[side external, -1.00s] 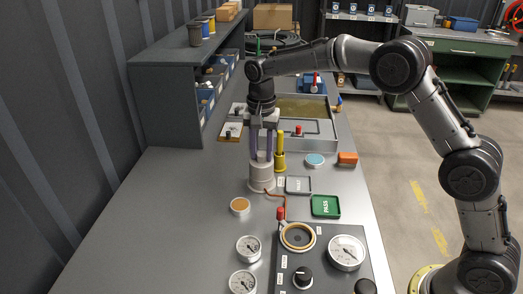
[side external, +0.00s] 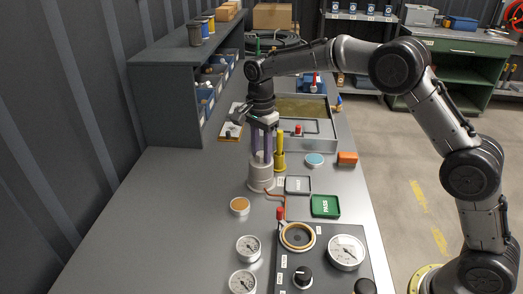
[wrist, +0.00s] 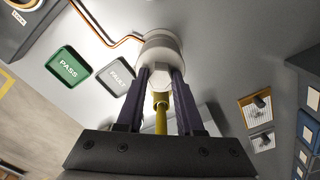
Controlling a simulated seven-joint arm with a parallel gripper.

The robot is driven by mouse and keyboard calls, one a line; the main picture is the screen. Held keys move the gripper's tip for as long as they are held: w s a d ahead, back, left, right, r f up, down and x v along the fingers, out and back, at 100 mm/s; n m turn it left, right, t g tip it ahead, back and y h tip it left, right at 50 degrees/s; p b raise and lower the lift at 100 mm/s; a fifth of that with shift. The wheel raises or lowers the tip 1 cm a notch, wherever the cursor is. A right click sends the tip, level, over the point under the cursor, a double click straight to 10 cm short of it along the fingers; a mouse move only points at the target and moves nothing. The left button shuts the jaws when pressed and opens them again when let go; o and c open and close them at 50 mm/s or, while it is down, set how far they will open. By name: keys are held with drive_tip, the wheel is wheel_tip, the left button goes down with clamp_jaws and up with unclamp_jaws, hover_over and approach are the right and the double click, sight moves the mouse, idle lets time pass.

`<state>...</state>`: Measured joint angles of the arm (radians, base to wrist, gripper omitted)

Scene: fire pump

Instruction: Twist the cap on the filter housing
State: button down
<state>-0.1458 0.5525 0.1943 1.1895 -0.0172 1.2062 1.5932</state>
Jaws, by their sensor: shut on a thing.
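The filter housing (side external: 261,181) is a pale grey cylinder standing upright on the bench, with a copper pipe at its base. Its cap (wrist: 160,78) shows a light hexagonal top in the wrist view. My gripper (side external: 262,157) points straight down over the housing. Its two dark purple fingers stand on either side of the cap, and in the wrist view my gripper (wrist: 161,80) is shut on the cap. The fingers partly hide the cap's sides.
A yellow post (side external: 280,150) stands close behind the housing. Grey FAULT (side external: 298,185) and green PASS (side external: 325,206) trays lie to the right. A gauge panel (side external: 325,270) is in front. The bench at front left is mostly clear.

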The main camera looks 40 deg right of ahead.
drive_tip(key=shift+r+m, duration=0.2)
drive_tip(key=shift+m, duration=0.5)
drive_tip(key=shift+c, duration=1.1)
unclamp_jaws()
drive_tip(key=shift+f, duration=0.15)
drive_tip(key=shift+r, duration=3.5)
